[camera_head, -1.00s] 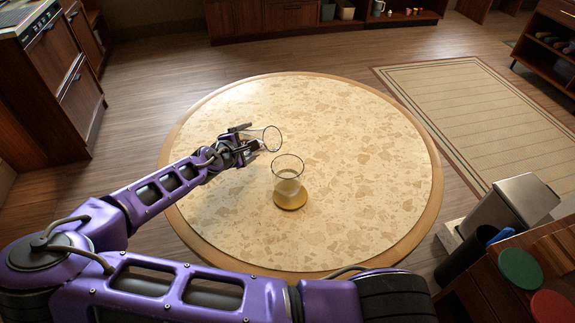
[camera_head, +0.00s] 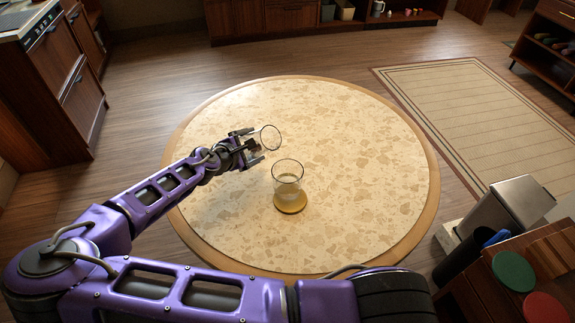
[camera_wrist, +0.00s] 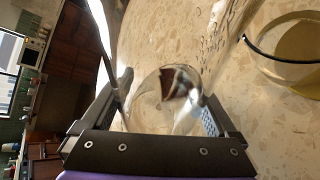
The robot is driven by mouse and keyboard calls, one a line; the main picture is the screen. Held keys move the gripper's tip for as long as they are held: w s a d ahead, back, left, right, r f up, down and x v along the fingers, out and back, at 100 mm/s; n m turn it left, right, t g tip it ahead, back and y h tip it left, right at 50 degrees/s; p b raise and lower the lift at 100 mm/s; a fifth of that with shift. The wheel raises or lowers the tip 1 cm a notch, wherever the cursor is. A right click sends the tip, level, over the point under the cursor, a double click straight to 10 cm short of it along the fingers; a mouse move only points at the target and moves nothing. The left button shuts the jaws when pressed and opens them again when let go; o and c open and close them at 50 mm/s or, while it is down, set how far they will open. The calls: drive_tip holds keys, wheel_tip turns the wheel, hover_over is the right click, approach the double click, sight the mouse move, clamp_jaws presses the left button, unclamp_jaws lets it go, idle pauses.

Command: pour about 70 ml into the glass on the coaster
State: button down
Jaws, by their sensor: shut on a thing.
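A clear glass (camera_head: 287,181) stands upright on a round yellowish coaster (camera_head: 291,203) near the middle of the table. Its lower part looks pale, as if holding liquid, but I cannot read the amount. My gripper (camera_head: 252,148) is shut on a second clear vessel (camera_head: 270,138), up and left of that glass and apart from it. The held vessel is tilted, its rim toward the right. In the wrist view the held vessel (camera_wrist: 163,92) lies between my fingers, and the standing glass (camera_wrist: 290,45) shows at upper right. I cannot tell how much the held vessel contains.
The round stone-patterned table (camera_head: 370,160) is otherwise clear, with free room right of and behind the glass. A metal bin (camera_head: 515,203) and a wooden unit with green and red discs (camera_head: 513,271) stand at lower right.

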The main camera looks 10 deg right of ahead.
drive_tip(key=shift+s+d+r+n+g+h+p, duration=0.2)
drive_tip(key=shift+d+r+n+g+h+p, duration=0.15)
drive_tip(key=shift+r+n+p, duration=0.3)
drive_tip(key=shift+a+f+n+g+h+p, duration=0.1)
drive_tip(key=shift+n+g+h+p, duration=0.25)
drive_tip(key=shift+g+h+p, duration=0.15)
drive_tip(key=shift+f, duration=0.15)
drive_tip(key=shift+s+n+g+h, duration=0.1)
drive_tip(key=shift+n+g+h, duration=0.65)
drive_tip(key=shift+n+h, duration=0.35)
drive_tip(key=shift+s+d+f+n+g+h, duration=0.1)
drive_tip(key=shift+d+f+n+g+h, duration=0.1)
drive_tip(key=shift+d+n+g+h, duration=0.3)
drive_tip(key=shift+a+t, duration=0.1)
drive_tip(key=shift+t, duration=0.2)
